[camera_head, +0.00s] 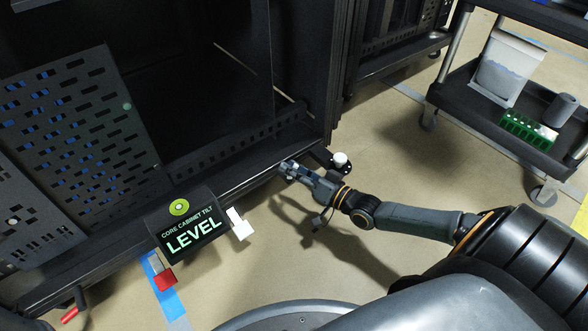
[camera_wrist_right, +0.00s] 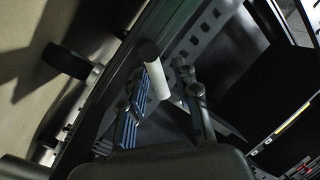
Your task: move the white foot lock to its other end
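A white cylindrical handle with a dark end, which I take to be the white foot lock (camera_wrist_right: 158,82), shows in the right wrist view. It lies between the fingers of my right gripper (camera_wrist_right: 165,105), closer to the blue-padded finger, with a dark gap towards the other finger. In the head view my right gripper (camera_head: 289,168) is low at the cabinet's front bottom edge, near its right corner, and largely hides the handle. The fingers look apart; whether one touches the handle is unclear. My left gripper is out of view.
A black foot with a white round top (camera_head: 340,160) stands beside my right gripper. A sign reading LEVEL (camera_head: 194,236) with white (camera_head: 240,224) and red tabs is left of it. A black cart (camera_head: 460,100) stands right.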

